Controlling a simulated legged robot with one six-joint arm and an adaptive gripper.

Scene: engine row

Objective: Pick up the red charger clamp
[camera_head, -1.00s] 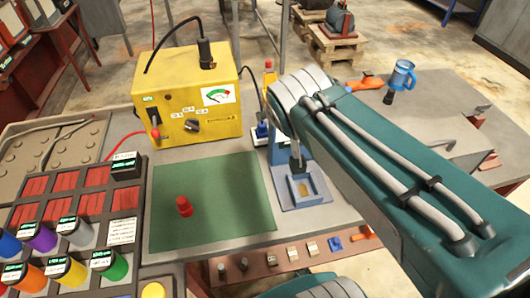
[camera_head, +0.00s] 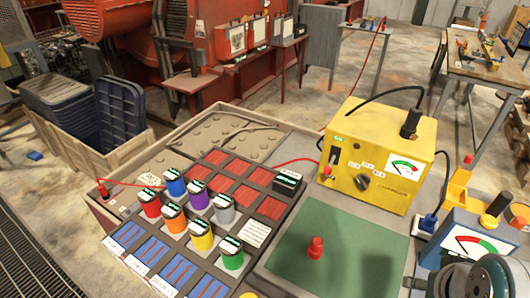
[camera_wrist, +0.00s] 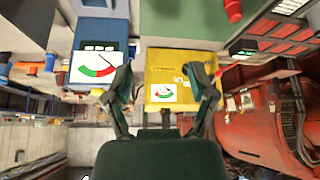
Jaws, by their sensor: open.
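A small red clamp-like piece (camera_head: 102,190) sits at the left edge of the bench in the head view, at the end of a thin red cable. The cable runs behind the button panel toward the yellow charger (camera_head: 378,160). The clamp is small there, and I cannot make it out in the wrist view. My gripper (camera_wrist: 164,92) is open and empty in the wrist view, its two dark fingers spread apart. The charger (camera_wrist: 175,72) shows beyond and between the fingers. In the head view only part of my arm shows at the bottom right, not the fingers.
A red knob-like piece (camera_head: 315,248) stands on the green mat (camera_head: 340,270). The panel (camera_head: 262,212) carries several coloured cylinders. A blue-grey gauge box (camera_head: 466,238) stands at the right. A crate (camera_head: 75,165) with dark bins is at the left, beyond the bench.

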